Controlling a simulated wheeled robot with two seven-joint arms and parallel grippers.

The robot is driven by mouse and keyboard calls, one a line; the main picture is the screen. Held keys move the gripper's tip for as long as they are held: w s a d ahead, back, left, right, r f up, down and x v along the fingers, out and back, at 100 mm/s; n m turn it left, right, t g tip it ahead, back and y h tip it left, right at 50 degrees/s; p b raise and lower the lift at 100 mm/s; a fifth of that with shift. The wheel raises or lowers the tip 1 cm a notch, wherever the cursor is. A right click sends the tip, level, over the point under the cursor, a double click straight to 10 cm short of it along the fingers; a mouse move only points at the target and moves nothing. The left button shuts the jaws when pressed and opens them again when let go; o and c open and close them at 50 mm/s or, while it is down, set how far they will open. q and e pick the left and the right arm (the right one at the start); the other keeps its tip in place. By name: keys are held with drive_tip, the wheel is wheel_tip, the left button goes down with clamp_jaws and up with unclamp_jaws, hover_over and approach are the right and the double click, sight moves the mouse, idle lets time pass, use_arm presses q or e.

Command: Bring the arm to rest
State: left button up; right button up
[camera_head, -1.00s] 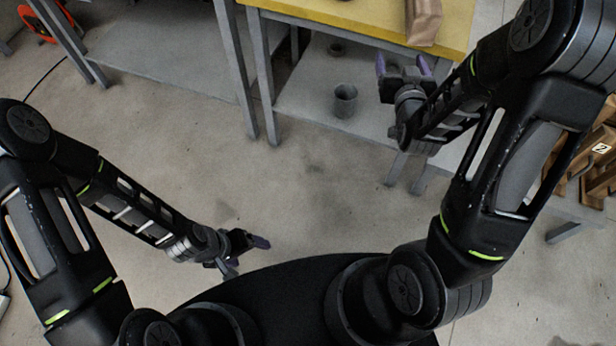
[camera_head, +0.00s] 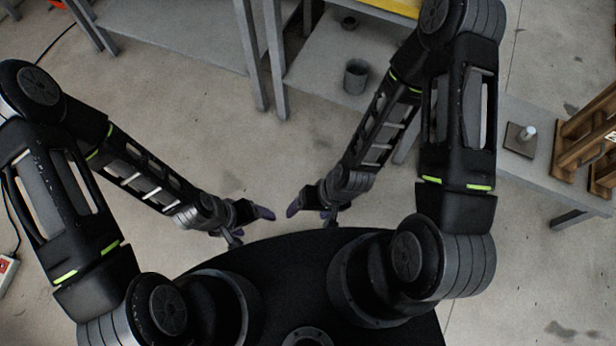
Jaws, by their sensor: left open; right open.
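My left gripper (camera_head: 251,222) is open and empty, held low over the floor in front of my base. Its purple-tipped finger points right. My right gripper (camera_head: 309,212) is open and empty, just right of the left one, with its purple-tipped finger pointing left. A small gap of floor shows between the two grippers. Both arms are bent at the elbow with the forearms sloping in towards the middle. Neither gripper touches anything that I can see.
The yellow-topped table (camera_head: 389,7) stands at the top, partly hidden by my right arm. A grey bucket (camera_head: 356,77) stands on its lower shelf. At right, a grey bench (camera_head: 552,170) bears a wooden rack (camera_head: 583,135) and a small plate with a white peg (camera_head: 527,133). The floor (camera_head: 200,130) ahead is clear.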

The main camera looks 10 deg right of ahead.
wheel_tip(320, 180, up, 7)
drive_tip(key=p, duration=0.7)
drive_tip(key=shift+r, duration=0.15)
idle(0.5)
